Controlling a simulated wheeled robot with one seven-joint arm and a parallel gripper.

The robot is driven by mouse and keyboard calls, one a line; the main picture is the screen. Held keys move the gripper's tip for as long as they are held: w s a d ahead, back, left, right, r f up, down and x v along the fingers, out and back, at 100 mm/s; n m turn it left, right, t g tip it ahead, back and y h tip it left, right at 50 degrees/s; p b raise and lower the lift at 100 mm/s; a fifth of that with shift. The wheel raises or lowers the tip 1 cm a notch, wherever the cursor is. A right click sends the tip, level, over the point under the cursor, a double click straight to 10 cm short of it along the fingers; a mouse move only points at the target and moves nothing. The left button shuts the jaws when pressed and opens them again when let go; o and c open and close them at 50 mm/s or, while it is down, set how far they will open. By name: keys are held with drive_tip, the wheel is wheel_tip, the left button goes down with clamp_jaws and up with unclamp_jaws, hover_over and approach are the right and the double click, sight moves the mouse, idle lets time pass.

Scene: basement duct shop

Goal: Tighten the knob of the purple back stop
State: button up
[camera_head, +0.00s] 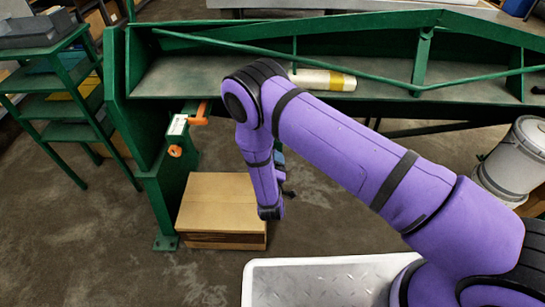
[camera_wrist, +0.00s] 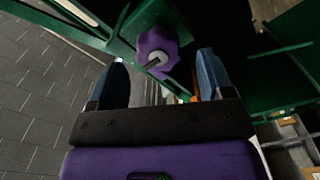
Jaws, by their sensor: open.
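The purple knob (camera_wrist: 157,50) of the back stop shows in the wrist view, lobed, with a grey centre bearing a dark bar. It sits against a green metal plate (camera_wrist: 150,20). My gripper (camera_wrist: 163,61) is open, its two blue-grey fingers pointing toward the knob. The knob appears between the fingertips in the picture, with a visible gap on each side; how far ahead of the tips it lies I cannot tell. In the head view my purple arm hides most of the gripper, and I cannot make out the purple knob there.
Orange handles (camera_head: 199,115) and an orange knob (camera_head: 175,151) are on the green machine frame (camera_head: 150,100). A cardboard box (camera_head: 220,205) stands on the floor below. A green shelf rack (camera_head: 65,110) is at left, a white bucket (camera_head: 515,160) at right.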

drive_tip(key=s, duration=0.7)
drive_tip(key=shift+w+r, duration=0.1)
drive_tip(key=w+d+r+m+g+h, duration=0.2)
drive_tip(key=w+d+r+h, duration=0.25)
drive_tip(key=r, duration=0.45)
drive_tip(key=w+d+r+m+g+h, duration=0.1)
drive_tip(key=w+d+r+m+h, duration=0.3)
drive_tip(key=r, duration=0.6)
drive_tip(key=s+d+r+m+g+h, duration=0.2)
drive_tip(key=d+r+g+h, duration=0.15)
drive_tip(key=d+r, duration=0.35)
drive_tip(key=s+d+r+m+g+h, duration=0.1)
drive_tip(key=s+d+r+g+h, duration=0.1)
drive_tip(key=d+r+g, duration=0.55)
drive_tip(key=s+d+r+m+g+y, duration=0.35)
drive_tip(key=s+d+r+y, duration=0.35)
drive_tip(key=s+r, duration=0.6)
drive_tip(key=s+r+t+y, duration=0.2)
drive_tip(key=s+r+y, duration=0.1)
drive_tip(key=s, duration=0.4)
drive_tip(key=s+r+n+t+y, duration=0.1)
drive_tip(key=s+r+y, duration=0.3)
drive_tip(key=s, duration=0.4)
drive_tip(key=shift+s+a+r+t+y, duration=0.25)
drive_tip(key=shift+s+r+t+y, duration=0.05)
drive_tip(key=shift+r+t, duration=0.55)
